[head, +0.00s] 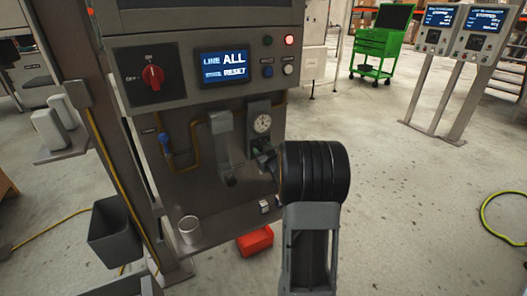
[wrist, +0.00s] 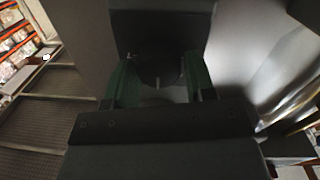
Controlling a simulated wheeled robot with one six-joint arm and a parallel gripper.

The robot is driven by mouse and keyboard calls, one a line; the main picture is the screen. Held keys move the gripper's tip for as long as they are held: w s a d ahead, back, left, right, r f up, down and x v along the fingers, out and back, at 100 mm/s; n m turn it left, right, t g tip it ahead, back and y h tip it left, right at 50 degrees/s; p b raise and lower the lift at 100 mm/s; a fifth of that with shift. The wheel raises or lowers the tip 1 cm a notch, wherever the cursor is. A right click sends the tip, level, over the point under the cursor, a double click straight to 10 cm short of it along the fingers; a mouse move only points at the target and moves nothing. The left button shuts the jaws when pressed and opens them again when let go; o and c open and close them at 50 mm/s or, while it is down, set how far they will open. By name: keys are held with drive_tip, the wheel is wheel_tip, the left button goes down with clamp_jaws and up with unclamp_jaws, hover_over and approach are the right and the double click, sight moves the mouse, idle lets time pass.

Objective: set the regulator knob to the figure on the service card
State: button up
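The dial gauge (head: 262,124) is on the machine's front panel, its figures too small to read. My gripper (head: 264,162) is at the panel just below the gauge, and hides what is there in the head view. In the wrist view, a dark round part (wrist: 160,68), apparently the regulator knob, lies between my two green-sided fingers, with a short pale mark below its middle. The fingers stand apart on either side of it. I cannot tell whether they press on it. I cannot make out a service card or its figure.
A red rotary switch (head: 153,77) and a lit screen (head: 224,65) are above on the panel. A clear cup (head: 189,229) stands on the lower ledge, left of my arm. A red box (head: 255,240) lies below. A grey bin (head: 116,232) is at left.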

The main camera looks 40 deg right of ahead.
drive_tip(key=o, duration=0.3)
drive_tip(key=p+v, duration=0.2)
drive_tip(key=v, duration=1.1)
drive_tip(key=shift+s+a+f, duration=0.1)
drive_tip(key=shift+s+a, duration=0.05)
drive_tip(key=shift+s, duration=0.25)
drive_tip(key=a+r+m+g+h+p, duration=0.1)
drive_tip(key=a+r+g+p, duration=0.55)
drive_tip(key=r+p, duration=0.75)
drive_tip(key=s+a+r+g+y+p, duration=0.1)
drive_tip(key=s+a+r+g+p, duration=0.1)
drive_tip(key=s+a+r+p, duration=0.2)
drive_tip(key=s+a+r+g+y+p, duration=0.2)
drive_tip(key=s+a+r+p, duration=0.1)
drive_tip(key=a, duration=0.5)
drive_tip(key=s+a+r+n+g+y+p, duration=0.1)
drive_tip(key=s+a+r+g+p, duration=0.1)
drive_tip(key=s+a+r+p, duration=0.2)
drive_tip(key=shift+s+a+r+g+p, duration=0.15)
drive_tip(key=shift+s+a+g+p, duration=0.1)
drive_tip(key=shift+a, duration=0.2)
drive_tip(key=shift+s+a+r+g+p, duration=0.1)
drive_tip(key=shift+s+a+r+p, duration=0.15)
drive_tip(key=shift+a, duration=0.2)
